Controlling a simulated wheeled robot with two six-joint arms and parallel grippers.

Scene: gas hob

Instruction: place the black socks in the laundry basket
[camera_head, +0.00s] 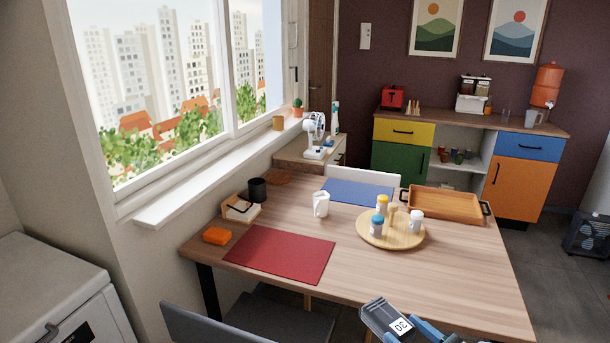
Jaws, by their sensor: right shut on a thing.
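My right gripper (408,333) shows at the bottom edge, in front of the table's near edge, with blue fingers partly cut off by the frame. It is shut on a small dark grey case (386,315) with a white label reading 30. No black socks can be made out. A dark basket with openings in its side (588,234) stands on the floor at the right edge, partly cut off; it may be the laundry basket. It is far beyond my right gripper. My left gripper is not in view.
The wooden table (450,270) holds a red mat (279,254), a blue mat (358,192), a white mug (321,203), a round tray (373,237) with jars and a rectangular tray (446,204). Chairs (240,322) stand around it. Floor (555,285) is clear at right.

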